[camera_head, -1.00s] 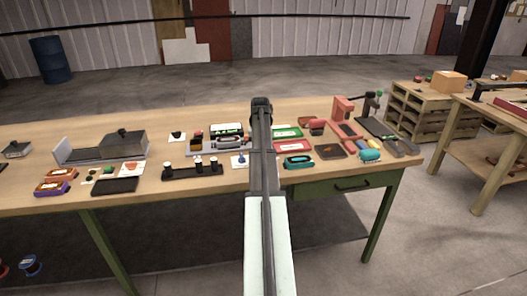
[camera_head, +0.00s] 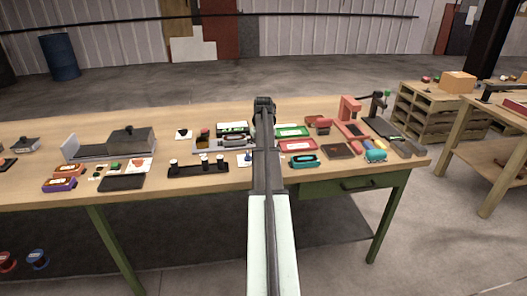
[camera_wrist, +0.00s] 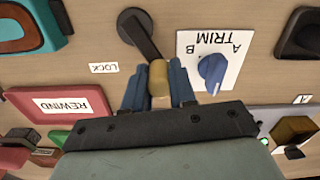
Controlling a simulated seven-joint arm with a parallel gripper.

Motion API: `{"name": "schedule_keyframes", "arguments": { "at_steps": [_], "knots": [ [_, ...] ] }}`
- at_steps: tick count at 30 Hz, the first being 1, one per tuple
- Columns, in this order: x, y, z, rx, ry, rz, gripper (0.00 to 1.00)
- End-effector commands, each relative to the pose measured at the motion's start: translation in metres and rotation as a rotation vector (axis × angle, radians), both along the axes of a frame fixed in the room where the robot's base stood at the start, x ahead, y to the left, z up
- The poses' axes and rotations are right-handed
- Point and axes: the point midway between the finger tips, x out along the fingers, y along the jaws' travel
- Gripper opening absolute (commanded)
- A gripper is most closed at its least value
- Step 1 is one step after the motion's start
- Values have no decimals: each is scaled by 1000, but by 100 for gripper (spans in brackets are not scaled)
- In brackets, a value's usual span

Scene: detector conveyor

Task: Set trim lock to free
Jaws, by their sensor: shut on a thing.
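In the wrist view, the trim lock is a dark lever (camera_wrist: 143,35) with a rounded pivot at the top and a tan cylindrical grip (camera_wrist: 159,79) at its lower end. A white label reading LOCK (camera_wrist: 103,67) lies to the left of the lever. No label reading free can be made out. My gripper (camera_wrist: 160,88) has its two blue fingers on either side of the tan grip and is shut on it. In the head view, my arm hides the gripper and the lever.
Right of the lever is a white TRIM card (camera_wrist: 228,43) with A and B marks and a blue knob (camera_wrist: 212,70). A red REWIND panel (camera_wrist: 60,105) is at left. A teal-framed device (camera_wrist: 25,28) is at upper left. The wooden workbench (camera_head: 75,205) is crowded.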

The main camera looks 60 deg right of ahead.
Motion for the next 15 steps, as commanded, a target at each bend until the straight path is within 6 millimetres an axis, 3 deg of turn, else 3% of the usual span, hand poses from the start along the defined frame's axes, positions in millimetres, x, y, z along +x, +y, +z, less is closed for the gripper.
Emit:
{"name": "schedule_keyframes", "arguments": {
  "at_steps": [3, 4, 12, 15],
  "knots": [
    [1, 1, 0, 2, -1, 2, 0],
    [1, 1, 0, 2, -1, 2, 26],
    [0, 1, 0, 1, -1, 0, 51],
    [0, 1, 0, 1, -1, 0, 51]
  ]
}}
